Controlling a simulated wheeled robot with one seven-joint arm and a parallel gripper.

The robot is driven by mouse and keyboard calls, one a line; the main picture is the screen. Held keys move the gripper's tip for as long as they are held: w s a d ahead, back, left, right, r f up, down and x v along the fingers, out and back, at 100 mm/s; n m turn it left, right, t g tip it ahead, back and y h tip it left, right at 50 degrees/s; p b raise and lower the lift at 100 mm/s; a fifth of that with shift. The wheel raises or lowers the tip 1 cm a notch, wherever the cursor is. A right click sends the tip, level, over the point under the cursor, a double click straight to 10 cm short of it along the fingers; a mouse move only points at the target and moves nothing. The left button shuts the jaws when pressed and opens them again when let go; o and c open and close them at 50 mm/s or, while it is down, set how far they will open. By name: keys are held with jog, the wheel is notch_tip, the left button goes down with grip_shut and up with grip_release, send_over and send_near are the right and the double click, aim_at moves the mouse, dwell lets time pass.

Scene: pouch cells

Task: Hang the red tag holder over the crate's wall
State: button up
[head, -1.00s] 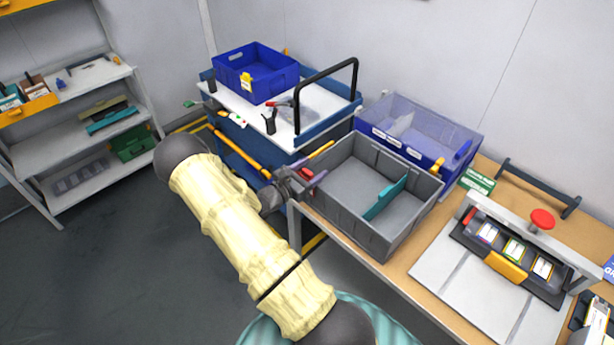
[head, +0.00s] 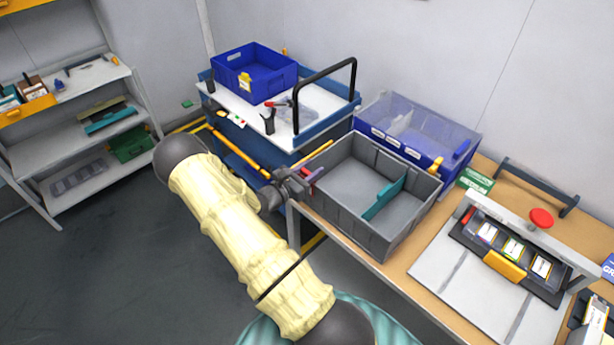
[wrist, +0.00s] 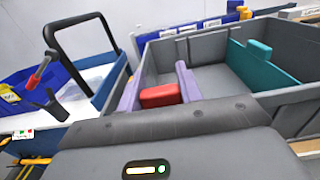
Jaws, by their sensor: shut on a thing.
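The grey crate (head: 345,218) stands on the wooden bench, and its near-left wall faces my gripper (head: 310,181). My gripper is at the crate's left corner, at about rim height. In the wrist view the two purple fingers of my gripper (wrist: 158,91) are closed on the red tag holder (wrist: 160,96). Only a red block of the holder shows between the fingers; its lower part is hidden by the gripper body. The crate (wrist: 210,78) lies just beyond the fingers. I cannot tell whether the holder touches the wall.
A teal divider (head: 384,197) stands inside the crate. A clear-and-blue bin (head: 440,142) is behind it. A blue cart (head: 228,122) with a black handle (head: 327,74) stands to the left. A press fixture (head: 500,254) is on the bench at right.

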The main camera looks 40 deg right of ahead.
notch_tip(320, 180, up, 10)
jog(key=b, duration=0.1)
dwell(0.4)
dwell(0.5)
jog(key=w+a+f+n+t+y, duration=0.3)
jog(key=a+f+n+t+y, duration=0.45)
jog(key=a, duration=0.45)
jog(key=w+a+f+n+t+y, duration=0.2)
jog(key=a+f+n+t+y, duration=0.2)
jog(key=a+f+n+t, duration=0.5)
jog(key=s+a+f+y, duration=0.3)
jog(key=a+f+y, duration=0.3)
jog(key=a, duration=0.4)
jog(key=shift+s+f+n, duration=0.25)
jog(key=shift+f+n, duration=0.1)
jog(key=shift+f, duration=0.5)
jog(key=shift+w+y, duration=0.1)
jog(key=shift+y, duration=0.15)
